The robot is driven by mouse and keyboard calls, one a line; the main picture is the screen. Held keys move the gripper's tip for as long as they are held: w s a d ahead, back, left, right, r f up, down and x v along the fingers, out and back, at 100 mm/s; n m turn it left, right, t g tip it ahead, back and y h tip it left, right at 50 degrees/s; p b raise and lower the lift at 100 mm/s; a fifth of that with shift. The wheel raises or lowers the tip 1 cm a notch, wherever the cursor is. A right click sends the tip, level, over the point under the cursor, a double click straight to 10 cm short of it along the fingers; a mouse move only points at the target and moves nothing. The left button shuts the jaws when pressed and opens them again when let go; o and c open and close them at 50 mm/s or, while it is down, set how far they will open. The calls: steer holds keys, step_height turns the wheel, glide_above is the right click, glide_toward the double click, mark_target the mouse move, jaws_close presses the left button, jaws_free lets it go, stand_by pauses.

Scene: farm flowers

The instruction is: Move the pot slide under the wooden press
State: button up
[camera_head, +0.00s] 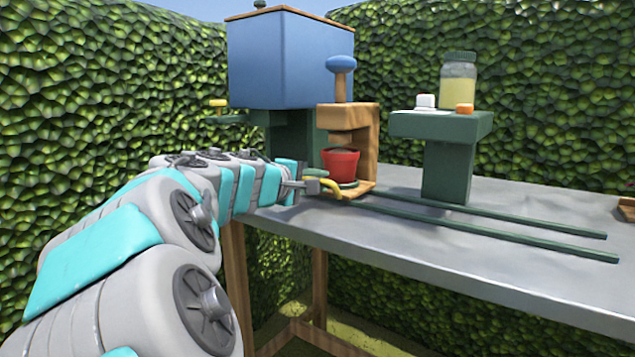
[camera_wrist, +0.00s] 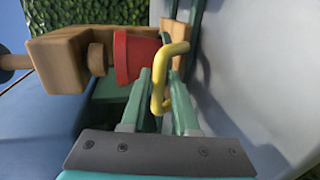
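The red pot (camera_head: 341,166) with dark soil stands upright on the pot slide (camera_head: 347,184), within the front of the wooden press (camera_head: 362,140). The slide's yellow handle (camera_head: 330,186) sticks out toward my arm. In the wrist view, the handle (camera_wrist: 158,85) passes between the fingers of my gripper (camera_wrist: 167,90), which look closed around it. The red pot (camera_wrist: 132,56) there lies opposite the round wooden plunger (camera_wrist: 97,59), roughly in line with it and a small gap apart. The blue press knob (camera_head: 341,64) is raised on its post.
Two green rails (camera_head: 480,222) run right along the grey table (camera_head: 420,240). A green stand (camera_head: 447,165) right of the press bears a jar (camera_head: 458,80), a white item and an orange block. A blue box (camera_head: 285,62) stands behind left. Hedges surround the table.

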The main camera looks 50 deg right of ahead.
steer(key=shift+o, duration=1.2)
steer(key=v, duration=0.7)
steer(key=shift+a+r, duration=0.15)
steer(key=shift+a, duration=0.25)
